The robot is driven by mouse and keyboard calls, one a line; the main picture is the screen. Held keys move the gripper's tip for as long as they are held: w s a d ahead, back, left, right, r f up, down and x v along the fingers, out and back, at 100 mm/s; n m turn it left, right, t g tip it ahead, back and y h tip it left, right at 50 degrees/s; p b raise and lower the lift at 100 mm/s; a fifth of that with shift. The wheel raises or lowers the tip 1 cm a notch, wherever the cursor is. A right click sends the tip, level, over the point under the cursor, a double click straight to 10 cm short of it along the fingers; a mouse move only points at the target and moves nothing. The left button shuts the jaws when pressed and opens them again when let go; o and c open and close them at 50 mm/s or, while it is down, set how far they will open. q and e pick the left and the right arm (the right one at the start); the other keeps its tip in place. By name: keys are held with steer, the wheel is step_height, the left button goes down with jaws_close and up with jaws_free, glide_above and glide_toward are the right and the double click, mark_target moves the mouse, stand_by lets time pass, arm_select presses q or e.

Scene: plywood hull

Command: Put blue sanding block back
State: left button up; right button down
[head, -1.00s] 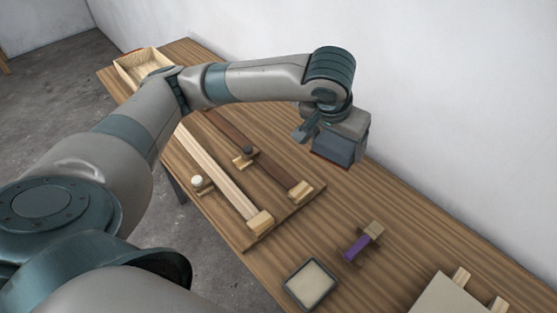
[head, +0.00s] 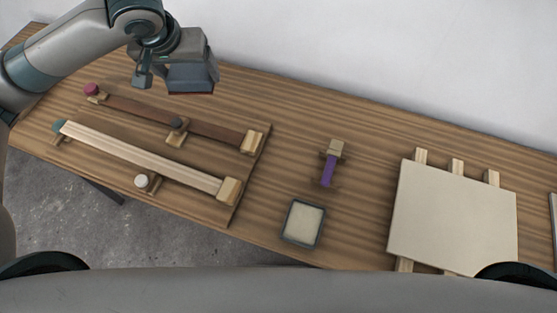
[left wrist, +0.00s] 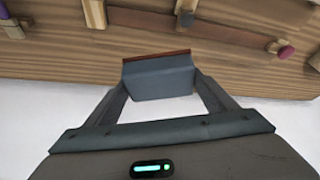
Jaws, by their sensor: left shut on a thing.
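The blue sanding block (head: 190,80) is dark grey-blue with a thin reddish-brown underside. My left gripper (head: 188,66) is shut on it and holds it above the back left of the bench, near the wall. In the left wrist view the block (left wrist: 158,80) sits between the two fingers of the gripper (left wrist: 160,88). A small dark-rimmed square tray (head: 287,236) with a pale inside lies near the bench's front edge, with nothing in it. My right gripper is not in view.
A board with two long wooden strips (head: 150,158), blocks and knobs covers the bench's left part. A purple-handled tool (head: 328,170) lies behind the tray. A pale panel (head: 450,218) on battens lies at right. Bare bench (head: 290,120) shows at middle back.

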arm_select(q)
steer(key=shift+d, duration=0.1)
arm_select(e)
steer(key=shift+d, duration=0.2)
arm_select(q)
steer(key=shift+d+f, duration=0.2)
steer(key=shift+d, duration=0.05)
steer(key=s+d+f+m+g+h+b, duration=0.1)
steer(key=s+d+f+m+g, duration=0.1)
steer(key=d+m, duration=0.5)
steer(key=s+d+f+m+g+h+b, duration=0.1)
steer(key=s+d+m, duration=0.3)
steer(key=d, duration=1)
steer(key=s+d+f+m+g+h+b, duration=0.2)
steer(key=s+d+f+m, duration=0.1)
steer(key=d+m, duration=0.7)
steer(key=shift+s+d+f+m+g, duration=0.2)
steer(key=shift+m+g, duration=0.1)
steer(key=shift+g, duration=0.1)
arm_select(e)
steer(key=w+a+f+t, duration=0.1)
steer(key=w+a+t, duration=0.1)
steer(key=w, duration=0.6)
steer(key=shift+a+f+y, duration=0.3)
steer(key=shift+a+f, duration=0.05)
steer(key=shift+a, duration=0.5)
arm_select(q)
steer(key=shift+a, duration=0.1)
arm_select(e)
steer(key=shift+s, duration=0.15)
